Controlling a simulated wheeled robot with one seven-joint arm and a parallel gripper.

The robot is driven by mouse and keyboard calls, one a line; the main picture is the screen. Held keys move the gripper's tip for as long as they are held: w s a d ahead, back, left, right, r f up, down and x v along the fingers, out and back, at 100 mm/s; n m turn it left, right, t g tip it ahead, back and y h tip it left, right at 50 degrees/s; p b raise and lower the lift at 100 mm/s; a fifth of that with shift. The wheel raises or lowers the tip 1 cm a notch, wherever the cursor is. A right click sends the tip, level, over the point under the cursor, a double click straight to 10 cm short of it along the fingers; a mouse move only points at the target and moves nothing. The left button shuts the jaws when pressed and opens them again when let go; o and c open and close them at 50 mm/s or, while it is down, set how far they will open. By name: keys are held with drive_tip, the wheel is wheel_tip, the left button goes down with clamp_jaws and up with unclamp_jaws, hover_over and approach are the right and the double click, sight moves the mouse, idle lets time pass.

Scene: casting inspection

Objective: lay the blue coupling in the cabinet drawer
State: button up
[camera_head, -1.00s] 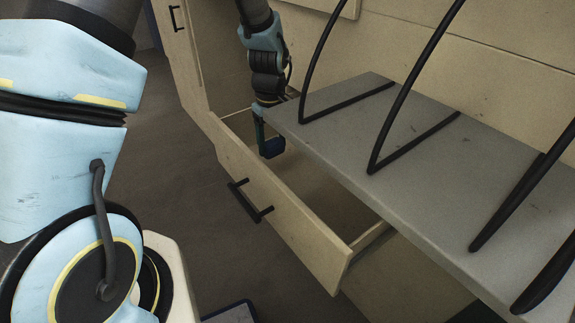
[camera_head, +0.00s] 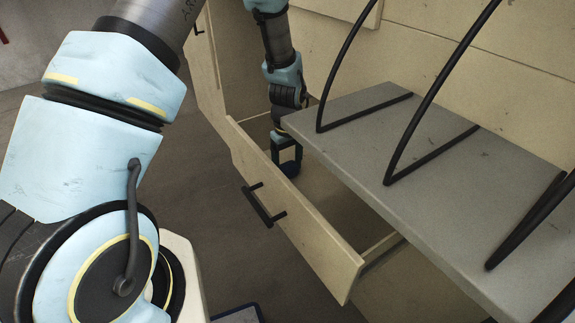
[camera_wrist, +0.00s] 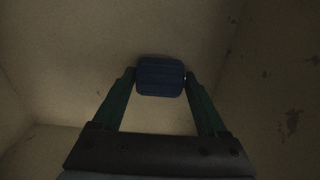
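The blue coupling (camera_wrist: 160,77) sits between my fingertips in the wrist view, with a finger against each side. In the head view it is a small dark blue shape (camera_head: 290,169) at the lower end of my gripper (camera_head: 287,158). My gripper points down inside the open cabinet drawer (camera_head: 318,240), near its far end, below the top of the front panel. The drawer floor and walls fill the wrist view around the coupling. I cannot tell whether the coupling touches the floor.
A grey shelf top (camera_head: 440,165) with black bent bars (camera_head: 425,95) overhangs the drawer on the right, close to my wrist. The drawer front carries a black handle (camera_head: 263,205). The near part of the drawer looks empty. A blue-edged object (camera_head: 238,314) lies at the bottom edge.

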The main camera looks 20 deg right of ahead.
sight(288, 165)
drive_tip(key=o, duration=0.3)
drive_tip(key=shift+r, duration=0.1)
wheel_tip(288, 165, up, 12)
drive_tip(key=b, duration=0.1)
idle(0.4)
drive_tip(key=shift+r, duration=0.1)
